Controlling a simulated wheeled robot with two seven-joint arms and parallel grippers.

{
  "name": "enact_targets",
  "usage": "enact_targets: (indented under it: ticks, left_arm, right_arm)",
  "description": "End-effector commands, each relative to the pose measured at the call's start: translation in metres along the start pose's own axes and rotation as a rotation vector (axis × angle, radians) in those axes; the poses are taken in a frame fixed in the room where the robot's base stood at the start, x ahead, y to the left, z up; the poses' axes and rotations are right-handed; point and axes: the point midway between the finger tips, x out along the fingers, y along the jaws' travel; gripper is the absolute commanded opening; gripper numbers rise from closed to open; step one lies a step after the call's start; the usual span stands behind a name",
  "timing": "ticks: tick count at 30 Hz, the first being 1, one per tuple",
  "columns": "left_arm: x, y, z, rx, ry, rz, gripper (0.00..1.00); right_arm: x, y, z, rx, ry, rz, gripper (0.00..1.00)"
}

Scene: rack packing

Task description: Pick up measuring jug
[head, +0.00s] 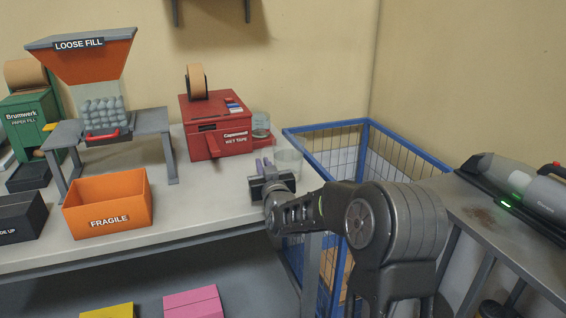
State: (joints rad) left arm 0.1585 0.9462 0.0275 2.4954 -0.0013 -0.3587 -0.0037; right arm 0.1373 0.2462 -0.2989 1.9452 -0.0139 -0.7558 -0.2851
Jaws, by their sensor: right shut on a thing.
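The measuring jug (289,161) is a clear, see-through vessel near the right end of the workbench, in front of the red tape machine. My right gripper (268,168) reaches in from the right and is shut on the jug. The jug looks upright. The gripper and wrist hide part of its lower side, and I cannot tell whether its base touches the bench. My left gripper is not in view.
The red wet tape machine (214,127) with a clear container (261,125) stands behind. An orange FRAGILE bin (108,203) and the loose fill dispenser (83,62) are left. A blue wire cage (368,122) borders the bench's right end. The bench's middle front is clear.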

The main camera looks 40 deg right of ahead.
Motion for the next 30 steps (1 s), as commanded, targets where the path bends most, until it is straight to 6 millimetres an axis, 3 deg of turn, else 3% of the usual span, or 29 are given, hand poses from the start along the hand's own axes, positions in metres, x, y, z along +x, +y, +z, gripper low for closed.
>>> enact_targets:
  ticks: [14,30]
  left_arm:
    - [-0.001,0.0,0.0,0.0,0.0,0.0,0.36]
    - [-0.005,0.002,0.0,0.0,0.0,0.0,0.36]
  right_arm:
    - [0.0,0.0,-0.009,-0.001,0.004,0.0,0.0]
    - [0.0,0.003,-0.053,0.0,0.006,0.0,0.0]
